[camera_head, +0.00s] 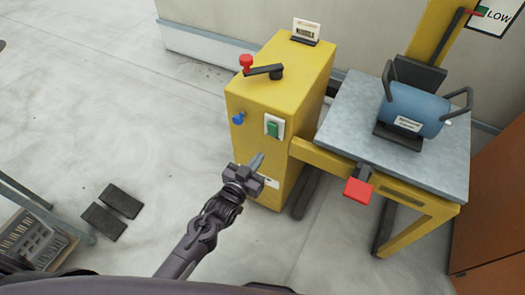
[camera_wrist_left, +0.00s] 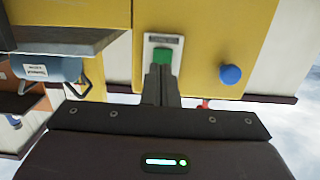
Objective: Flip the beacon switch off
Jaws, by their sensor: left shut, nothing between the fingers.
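The switch is a green rocker (camera_head: 272,128) in a white plate on the front of a yellow cabinet (camera_head: 285,75). Its label is too small to read in the head view. My left gripper (camera_head: 257,160) is shut and empty, in front of the cabinet and just below the switch in the head view. In the left wrist view the shut fingertips (camera_wrist_left: 161,72) overlap the lower part of the green rocker (camera_wrist_left: 163,54). I cannot tell whether they touch it. My right gripper is not in view.
A blue knob (camera_head: 238,118) sits left of the switch. A red knob (camera_head: 246,62) and black lever (camera_head: 265,71) are on the cabinet top. To the right are a grey table (camera_head: 345,120) with a blue cylinder (camera_head: 420,110) and a red pedal (camera_head: 357,190).

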